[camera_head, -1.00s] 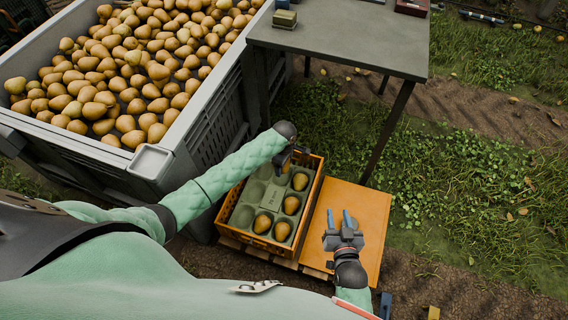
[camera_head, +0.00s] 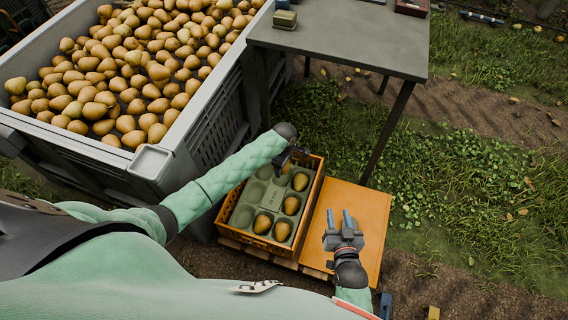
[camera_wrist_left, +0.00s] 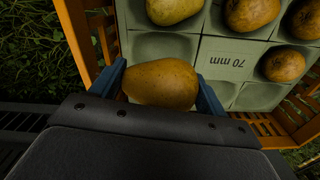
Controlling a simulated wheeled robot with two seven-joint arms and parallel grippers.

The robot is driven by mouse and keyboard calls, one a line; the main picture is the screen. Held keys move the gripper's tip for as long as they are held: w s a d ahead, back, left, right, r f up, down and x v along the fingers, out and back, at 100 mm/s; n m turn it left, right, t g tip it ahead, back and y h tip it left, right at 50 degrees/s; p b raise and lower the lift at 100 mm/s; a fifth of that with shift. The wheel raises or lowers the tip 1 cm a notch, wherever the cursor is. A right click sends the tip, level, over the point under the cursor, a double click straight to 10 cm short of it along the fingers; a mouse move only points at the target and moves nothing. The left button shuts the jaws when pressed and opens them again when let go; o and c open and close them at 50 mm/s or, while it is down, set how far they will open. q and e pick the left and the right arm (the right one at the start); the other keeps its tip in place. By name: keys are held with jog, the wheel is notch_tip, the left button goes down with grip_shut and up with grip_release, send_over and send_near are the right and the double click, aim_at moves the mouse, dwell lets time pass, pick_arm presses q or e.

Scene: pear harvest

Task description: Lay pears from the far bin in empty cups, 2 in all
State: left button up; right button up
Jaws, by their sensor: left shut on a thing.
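The far bin (camera_head: 205,119) is a large grey crate full of brown-yellow pears (camera_head: 155,72) at the upper left. An orange crate (camera_head: 309,207) holds a grey-green cup tray (camera_head: 271,198) marked "70 mm". Several cups hold pears, such as one pear (camera_head: 262,223) near the front; others, such as one cup (camera_wrist_left: 160,47), are empty. My left gripper (camera_head: 288,158) is over the tray's far end. In the left wrist view it is shut on a pear (camera_wrist_left: 160,83) lying sideways between its blue fingers. My right gripper (camera_head: 339,221) is open and empty above an orange board.
The orange board (camera_head: 362,213) beside the crate is bare apart from my right gripper over it. A grey table (camera_head: 345,38) stands behind, with small boxes (camera_head: 285,19) on it. Grass and soil lie to the right.

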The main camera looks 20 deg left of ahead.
pick_arm(q)
jog(key=shift+f, duration=1.4)
jog(key=shift+f, duration=1.35)
dwell(0.8)
jog(key=o, duration=1.2)
jog(key=shift+c, duration=0.2)
